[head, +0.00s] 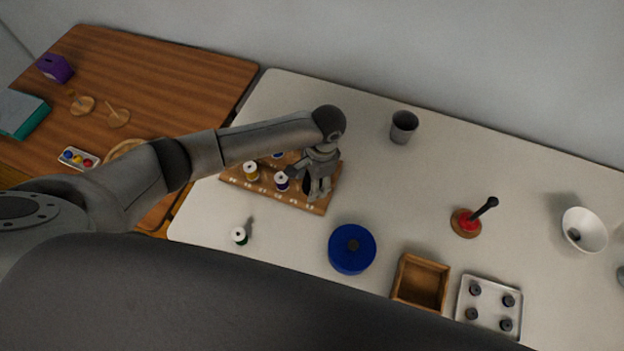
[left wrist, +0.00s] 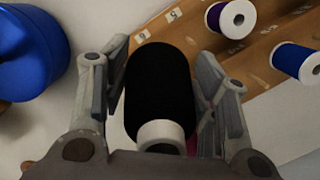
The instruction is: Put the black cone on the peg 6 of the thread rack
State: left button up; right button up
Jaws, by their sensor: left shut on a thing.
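The black cone (left wrist: 160,85) of thread is between the fingers of my left gripper (left wrist: 160,100), its white end towards the wrist camera. In the head view my left gripper (head: 316,188) is over the right end of the wooden thread rack (head: 235,178), mostly hiding the cone. The rack (left wrist: 262,72) also shows beyond the cone in the left wrist view, with small number labels along its edge. It holds a purple spool (head: 281,181), a yellow spool (head: 250,171) and a blue spool (left wrist: 297,62). The cone hides what is beneath it, so I cannot tell whether it touches a peg.
A blue round pot (head: 352,250), wooden box (head: 421,284) and white tray (head: 489,304) are to the right. A grey cup (head: 403,127) stands behind.

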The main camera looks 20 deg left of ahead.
pick_arm(q)
jog(key=shift+f, duration=0.2)
jog(key=shift+f+b, duration=0.65)
jog(key=shift+f, duration=0.75)
jog(key=o, duration=1.1)
jog(key=shift+r, duration=0.1)
jog(key=r, duration=0.4)
jog(key=d+r, duration=0.1)
jog(key=r, duration=0.2)
jog(key=w+r, duration=0.1)
jog(key=r, duration=0.3)
jog(key=shift+w+d+r, duration=0.1)
jog(key=shift+d+r, duration=0.05)
jog(key=shift+r, duration=0.2)
